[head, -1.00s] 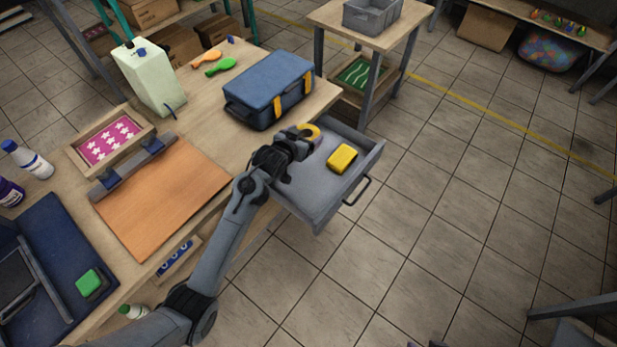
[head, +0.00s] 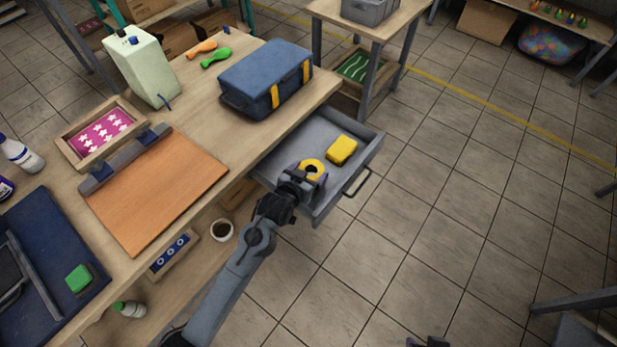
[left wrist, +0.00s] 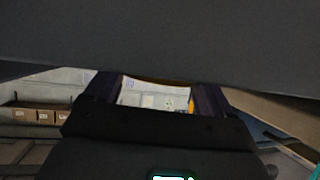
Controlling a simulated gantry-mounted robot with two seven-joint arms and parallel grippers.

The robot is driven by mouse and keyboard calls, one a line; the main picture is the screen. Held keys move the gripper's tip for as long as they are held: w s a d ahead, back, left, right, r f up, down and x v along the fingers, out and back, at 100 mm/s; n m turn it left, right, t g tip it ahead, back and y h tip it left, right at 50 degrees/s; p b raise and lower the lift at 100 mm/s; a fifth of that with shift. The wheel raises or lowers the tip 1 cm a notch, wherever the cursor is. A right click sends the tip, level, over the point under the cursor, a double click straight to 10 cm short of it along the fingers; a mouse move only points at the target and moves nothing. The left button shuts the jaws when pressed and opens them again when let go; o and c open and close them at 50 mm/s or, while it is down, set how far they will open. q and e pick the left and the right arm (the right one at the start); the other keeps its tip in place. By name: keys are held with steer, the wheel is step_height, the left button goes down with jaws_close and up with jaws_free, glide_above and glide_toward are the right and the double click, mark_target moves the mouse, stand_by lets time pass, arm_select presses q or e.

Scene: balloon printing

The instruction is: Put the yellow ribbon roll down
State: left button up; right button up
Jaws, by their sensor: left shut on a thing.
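The yellow ribbon roll (head: 314,166) is a small ring held in my left gripper (head: 308,177). The gripper is shut on it, over the front left part of the open grey drawer (head: 312,137). I cannot tell whether the roll touches the drawer floor. A yellow block (head: 342,150) lies in the drawer to the right of the roll, apart from it. In the left wrist view the fingers (left wrist: 155,98) show dark, and the roll is mostly hidden. A small dark part at the bottom edge of the head view may be my right gripper (head: 430,342).
The drawer has raised walls and a front handle (head: 358,184). A blue case (head: 265,77) stands on the workbench behind it. An orange-brown board (head: 155,190) lies on the bench to the left. A cup (head: 222,230) stands on the lower shelf.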

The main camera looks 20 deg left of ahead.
arm_select(q)
step_height(320, 180, down, 2)
steer(key=shift+f+b, duration=0.1)
steer(key=shift+b, duration=0.2)
steer(key=shift+a+f, duration=0.1)
steer(key=shift+f, duration=0.5)
steer(key=o, duration=0.9)
steer(key=shift+f, duration=0.2)
steer(key=shift+r, duration=0.45)
steer(key=s+a+r+g+p, duration=0.1)
steer(key=s+g, duration=0.2)
steer(key=s, duration=0.8)
steer(key=s+a+r+g+p, duration=0.1)
steer(key=s+a+r+g, duration=0.1)
steer(key=s, duration=0.9)
steer(key=s+a+r+g+y+p, duration=0.1)
steer(key=s+g, duration=0.3)
steer(key=s, duration=0.7)
steer(key=shift+a+r+m+p, duration=0.25)
steer(key=shift+r+m+p, duration=0.15)
steer(key=shift+r+p, duration=0.15)
